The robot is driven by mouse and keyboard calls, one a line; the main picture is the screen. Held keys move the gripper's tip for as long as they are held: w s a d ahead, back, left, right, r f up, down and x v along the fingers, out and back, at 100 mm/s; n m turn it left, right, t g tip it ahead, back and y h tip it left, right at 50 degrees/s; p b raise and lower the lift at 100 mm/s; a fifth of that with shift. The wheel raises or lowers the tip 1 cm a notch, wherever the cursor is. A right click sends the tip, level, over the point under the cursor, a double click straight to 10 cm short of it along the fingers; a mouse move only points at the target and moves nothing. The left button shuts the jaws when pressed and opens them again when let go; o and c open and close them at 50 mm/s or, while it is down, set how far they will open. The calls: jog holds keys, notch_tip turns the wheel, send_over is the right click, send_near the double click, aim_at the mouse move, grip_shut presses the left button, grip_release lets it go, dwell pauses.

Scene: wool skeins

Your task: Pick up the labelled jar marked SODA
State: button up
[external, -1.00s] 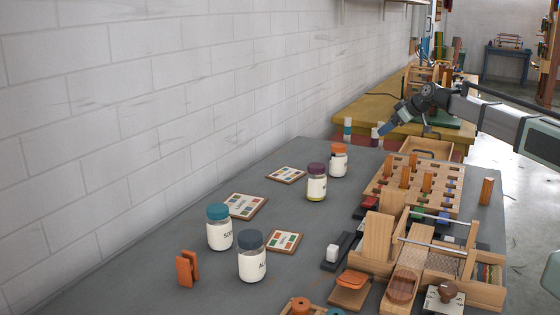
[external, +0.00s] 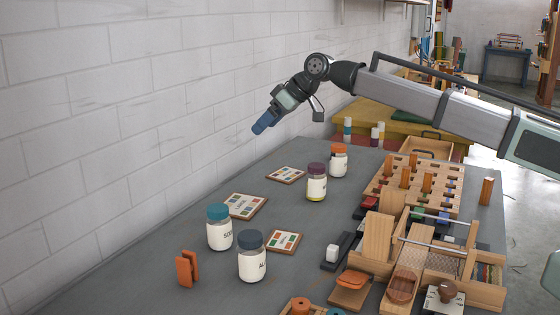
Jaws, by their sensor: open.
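The jar with a teal lid (external: 219,228) stands upright on the grey table, near the wall; its label starts with "SO", the rest turned out of sight. Beside it, nearer the camera, stands a jar with a dark grey lid (external: 252,257) whose label starts with "AL". A jar with a purple lid (external: 316,183) and one with an orange lid (external: 338,161) stand further back. My gripper (external: 259,128) is open and empty, high above the table near the wall, well above and beyond the teal-lidded jar. Its blue fingers point down and to the left.
Flat cards with coloured squares (external: 244,206) lie between the jars. An orange wooden clip-like piece (external: 187,268) stands left of the front jars. A wooden pegboard (external: 441,199) and wooden trays fill the table's right side. Bare grey table (external: 150,262) lies along the wall.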

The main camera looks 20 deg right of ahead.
jog(key=s+a+n+g+h, duration=0.1)
jog(key=s+a+n+g, duration=0.1)
jog(key=s+a, duration=0.85)
jog(key=n+h, duration=0.2)
send_near(220, 208)
jog(key=shift+g, duration=0.4)
jog(key=x, duration=0.7)
jog(key=shift+w+f, duration=0.15)
jog(key=shift+f, duration=0.15)
jog(key=shift+w+x, duration=0.15)
jog(key=shift+x, duration=1.15)
jog(key=shift+w+x, duration=0.15)
jog(key=shift+x, duration=1.2)
jog(key=shift+r, duration=0.1)
jog(key=shift+c, duration=0.4)
jog(key=c, duration=1.2)
